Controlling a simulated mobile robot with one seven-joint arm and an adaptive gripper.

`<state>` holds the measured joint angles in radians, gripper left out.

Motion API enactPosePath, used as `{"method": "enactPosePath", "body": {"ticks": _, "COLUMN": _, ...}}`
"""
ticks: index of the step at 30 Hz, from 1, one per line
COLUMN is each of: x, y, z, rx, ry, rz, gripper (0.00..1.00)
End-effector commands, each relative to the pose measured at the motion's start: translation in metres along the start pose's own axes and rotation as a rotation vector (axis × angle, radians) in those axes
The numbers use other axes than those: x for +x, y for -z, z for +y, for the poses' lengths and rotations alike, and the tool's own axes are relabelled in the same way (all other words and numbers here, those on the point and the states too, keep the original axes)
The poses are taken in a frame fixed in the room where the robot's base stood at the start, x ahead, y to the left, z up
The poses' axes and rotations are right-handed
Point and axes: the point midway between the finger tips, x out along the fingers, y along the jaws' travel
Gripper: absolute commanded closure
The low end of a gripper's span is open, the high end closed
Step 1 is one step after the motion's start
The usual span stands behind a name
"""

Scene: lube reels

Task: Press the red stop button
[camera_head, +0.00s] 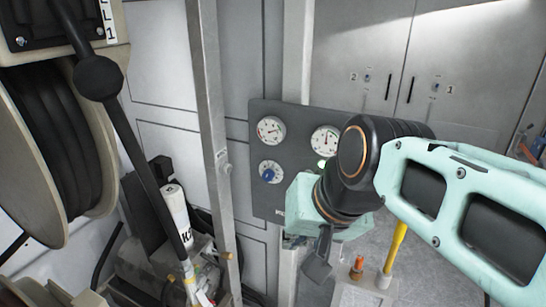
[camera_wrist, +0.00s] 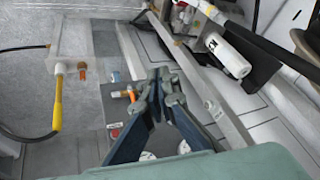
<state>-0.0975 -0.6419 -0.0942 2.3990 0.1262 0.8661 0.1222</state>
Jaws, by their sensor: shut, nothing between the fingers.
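The dark grey control panel (camera_head: 262,190) stands on the wall in the middle of the head view. My gripper (camera_head: 317,262) is in front of the panel's lower edge, pointing down. In the wrist view, its fingertips (camera_wrist: 160,78) meet, with nothing held.
A hose reel (camera_head: 60,150) and a dark lever with a ball (camera_head: 98,78) fill the left. A metal post (camera_head: 208,110) stands left of the panel. A yellow handle (camera_head: 396,245) and an orange-capped fitting (camera_head: 357,265) are at lower right. A white cylinder (camera_head: 176,212) stands lower left.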

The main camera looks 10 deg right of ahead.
Motion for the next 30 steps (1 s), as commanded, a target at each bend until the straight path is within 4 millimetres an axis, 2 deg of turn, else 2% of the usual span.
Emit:
{"method": "enactPosePath", "body": {"ticks": 1, "x": 0.019, "y": 0.005, "z": -0.008, "rx": 0.071, "ry": 0.05, "rz": -0.006, "gripper": 1.0}}
{"method": "enactPosePath", "body": {"ticks": 9, "x": 0.071, "y": 0.072, "z": -0.058, "rx": 0.522, "ry": 0.274, "rz": -0.036, "gripper": 1.0}}
{"method": "enactPosePath", "body": {"ticks": 18, "x": 0.128, "y": 0.141, "z": -0.095, "rx": 0.937, "ry": 0.415, "rz": -0.066, "gripper": 1.0}}
{"method": "enactPosePath", "body": {"ticks": 29, "x": 0.171, "y": 0.187, "z": -0.123, "rx": 1.204, "ry": 0.497, "rz": -0.074, "gripper": 1.0}}
{"method": "enactPosePath", "body": {"ticks": 30, "x": 0.169, "y": 0.187, "z": -0.116, "rx": 1.213, "ry": 0.497, "rz": -0.078, "gripper": 1.0}}
